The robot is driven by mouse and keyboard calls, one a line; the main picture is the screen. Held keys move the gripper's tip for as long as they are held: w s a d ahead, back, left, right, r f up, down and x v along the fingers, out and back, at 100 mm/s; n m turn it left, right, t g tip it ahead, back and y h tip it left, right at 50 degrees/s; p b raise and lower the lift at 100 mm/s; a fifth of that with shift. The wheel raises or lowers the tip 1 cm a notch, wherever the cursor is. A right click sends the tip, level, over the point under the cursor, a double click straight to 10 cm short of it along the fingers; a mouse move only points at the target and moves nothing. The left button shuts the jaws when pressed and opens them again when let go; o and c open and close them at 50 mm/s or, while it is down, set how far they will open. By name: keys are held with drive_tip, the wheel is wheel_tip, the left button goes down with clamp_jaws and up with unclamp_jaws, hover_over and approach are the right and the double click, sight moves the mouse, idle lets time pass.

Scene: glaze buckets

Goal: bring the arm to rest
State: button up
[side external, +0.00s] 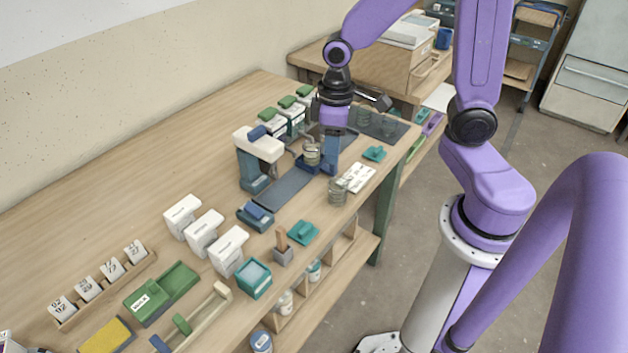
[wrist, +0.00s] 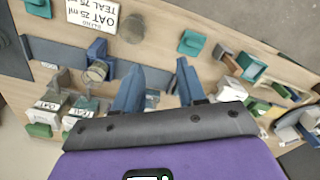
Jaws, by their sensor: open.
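My gripper (side external: 331,143) hangs from the purple arm above the far half of the workbench (side external: 160,160). In the wrist view its two blue fingers (wrist: 158,82) stand apart with a clear gap, and nothing is held between them. A clear jar (side external: 312,154) is close beside the fingers in the side view, by a blue stand. In the wrist view a clear jar (wrist: 97,71) lies to the left of the fingers, apart from them. I cannot tell the exact height of the fingertips above the bench.
A white-and-blue mixer-like stand (side external: 254,158) is left of the gripper. Green-lidded containers (side external: 288,103) stand behind. Another clear jar (side external: 338,191) and a printed card (side external: 359,177) are near the front edge. White canisters (side external: 204,232) and trays fill the near end.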

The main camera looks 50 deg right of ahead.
drive_tip(key=s+a+r+n, duration=0.2)
drive_tip(key=s+n, duration=0.1)
drive_tip(key=s, duration=0.5)
drive_tip(key=s+a+r+n, duration=0.2)
drive_tip(key=s+r+n, duration=0.1)
drive_tip(key=s, duration=0.5)
drive_tip(key=shift+n, duration=0.5)
